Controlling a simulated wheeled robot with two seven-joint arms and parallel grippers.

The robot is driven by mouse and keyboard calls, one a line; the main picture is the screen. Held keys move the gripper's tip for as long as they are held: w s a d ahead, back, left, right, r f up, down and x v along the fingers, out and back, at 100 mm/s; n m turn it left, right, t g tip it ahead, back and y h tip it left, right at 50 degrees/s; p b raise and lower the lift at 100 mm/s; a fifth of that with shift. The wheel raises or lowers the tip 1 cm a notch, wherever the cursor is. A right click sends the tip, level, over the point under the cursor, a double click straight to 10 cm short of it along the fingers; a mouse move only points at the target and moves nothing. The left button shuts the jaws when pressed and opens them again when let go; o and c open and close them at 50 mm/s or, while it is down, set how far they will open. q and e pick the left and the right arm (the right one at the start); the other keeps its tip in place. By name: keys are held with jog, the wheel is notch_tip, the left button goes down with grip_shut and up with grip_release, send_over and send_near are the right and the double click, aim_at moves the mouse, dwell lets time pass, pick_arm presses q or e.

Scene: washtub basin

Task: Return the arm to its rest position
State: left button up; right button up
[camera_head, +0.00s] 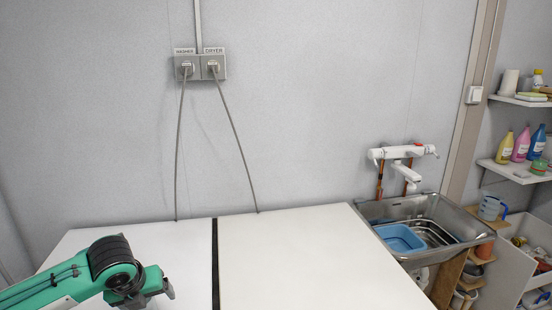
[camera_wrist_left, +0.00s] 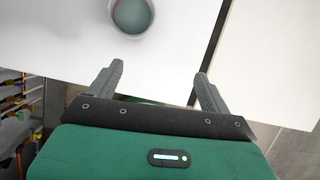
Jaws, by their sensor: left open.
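My left arm (camera_head: 70,280) comes in from the lower left of the head view, green with a black joint, low over the left white top. My left gripper (camera_head: 160,288) is at its end, and its jaws are hard to make out there. In the left wrist view the two grey fingers (camera_wrist_left: 160,82) are apart with nothing between them. A round container (camera_wrist_left: 131,16) with grey-green contents stands on the white surface beyond the fingertips, cut by the top edge of that view. I cannot make it out in the head view. My right gripper is in neither view.
Two white tops (camera_head: 310,265) meet at a dark gap (camera_head: 215,262). A steel sink (camera_head: 440,215) with a blue basin (camera_head: 400,238) stands at the right, under a white tap (camera_head: 404,152). Shelves (camera_head: 515,168) with bottles are farther right. Two cords run down the wall from sockets (camera_head: 200,68).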

pick_arm(q)
jog(key=s+d+f+n, duration=0.1)
jog(key=d+f, duration=0.1)
jog(key=d, duration=0.1)
jog(key=s+d+f+n+h, duration=0.1)
jog(key=s+d+f+n, duration=0.1)
jog(key=d, duration=0.1)
jog(key=s+d+f+n, duration=0.1)
jog(key=d+f, duration=0.2)
jog(key=shift+s+d+n+h, duration=0.15)
jog(key=shift+s+n+h, duration=0.15)
jog(key=shift+s+h, duration=0.1)
jog(key=s+d+f+n+h, duration=0.1)
jog(key=s+d+f+n, duration=0.4)
jog(key=s+n, duration=0.25)
jog(key=s+a+f+n+g+y, duration=0.1)
jog(key=s+a+f+n, duration=0.25)
jog(key=s+n, duration=0.5)
jog(key=s+a+f+n+y, duration=0.1)
jog(key=s+a+f+n, duration=0.25)
jog(key=s+n, duration=0.45)
notch_tip(320, 180, down, 30)
jog(key=g, duration=0.1)
jog(key=s+a+f+g, duration=0.1)
jog(key=s+a+f, duration=0.2)
jog(key=s+f, duration=1.5)
notch_tip(320, 180, down, 3)
jog(key=shift+s+r+n+g, duration=0.2)
jog(key=shift+s+n+g, duration=0.1)
jog(key=shift+s, duration=0.05)
